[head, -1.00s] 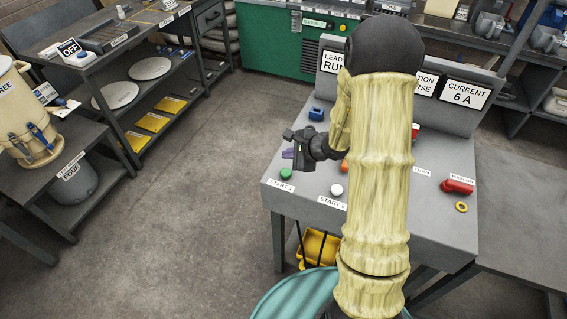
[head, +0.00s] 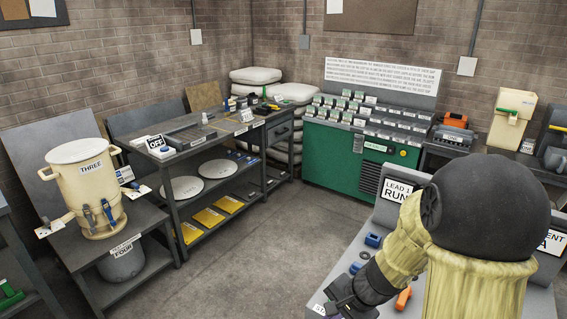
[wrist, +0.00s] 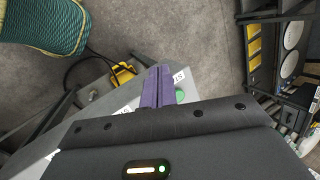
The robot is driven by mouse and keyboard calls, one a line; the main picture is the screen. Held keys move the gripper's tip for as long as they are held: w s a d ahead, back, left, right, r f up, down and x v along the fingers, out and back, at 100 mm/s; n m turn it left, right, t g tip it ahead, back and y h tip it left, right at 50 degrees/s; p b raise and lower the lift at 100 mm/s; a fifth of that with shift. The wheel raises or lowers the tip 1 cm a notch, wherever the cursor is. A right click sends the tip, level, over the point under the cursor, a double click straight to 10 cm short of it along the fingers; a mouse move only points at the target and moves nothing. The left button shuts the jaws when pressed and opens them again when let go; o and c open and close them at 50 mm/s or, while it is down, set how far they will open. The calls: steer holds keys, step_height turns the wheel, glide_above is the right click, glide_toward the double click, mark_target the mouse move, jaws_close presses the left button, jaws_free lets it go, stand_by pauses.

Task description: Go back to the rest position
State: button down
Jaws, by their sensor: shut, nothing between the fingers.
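My gripper shows in the wrist view (wrist: 157,88) with its two purple fingers pressed together and nothing between them. It hangs above the near edge of the grey control desk, and a green button (wrist: 181,96) shows just beside the fingers. In the head view, my arm in its pale yellow sleeve stands at the lower right over the grey desk (head: 349,237). It hides much of the desk top. The wrist end is at the bottom of the head view, and the fingertips are not clearly visible there.
A blue block (head: 373,240) and an orange item (head: 403,298) are on the desk. A sign reading LEAD 1 RUN (head: 396,193) stands behind. A dark shelf bench (head: 172,214) and a cream pot (head: 88,190) are at left. The floor (head: 255,262) between is clear.

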steer(key=s+d+r+n+h, duration=0.4)
steer(key=s+n, duration=0.2)
steer(key=n, duration=0.3)
steer(key=shift+s+r+h, duration=0.25)
steer(key=shift+s+h, duration=0.05)
steer(key=shift+s, duration=0.05)
steer(key=shift+d, duration=0.1)
stand_by(1.3)
